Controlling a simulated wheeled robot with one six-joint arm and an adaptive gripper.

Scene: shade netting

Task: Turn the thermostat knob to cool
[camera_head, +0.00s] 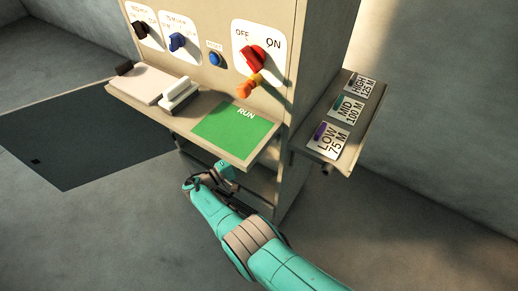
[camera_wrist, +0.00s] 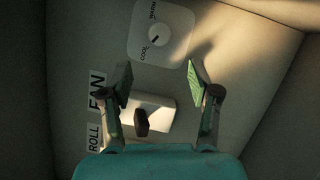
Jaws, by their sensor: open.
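The thermostat knob (camera_wrist: 158,38) is a round, pale dial with a short dark mark. It sits on a white plate (camera_wrist: 178,53) lettered WARM at the top and COOL at the lower left. I cannot tell exactly which way the mark points. My gripper (camera_wrist: 162,78) is open and empty, with its green-padded fingers apart. In the wrist view the knob lies beyond the fingertips, centred slightly left of the gap, and nothing touches it. In the head view my gripper (camera_head: 212,180) is low, under the front shelf, and the thermostat is hidden.
A white block with a dark lever (camera_wrist: 142,120) lies between the fingers in the wrist view, beside FAN and ROLL labels (camera_wrist: 97,100). Above my arm, the shelf with a green RUN area (camera_head: 232,128) juts out. A side shelf (camera_head: 350,118) holds several labelled cards.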

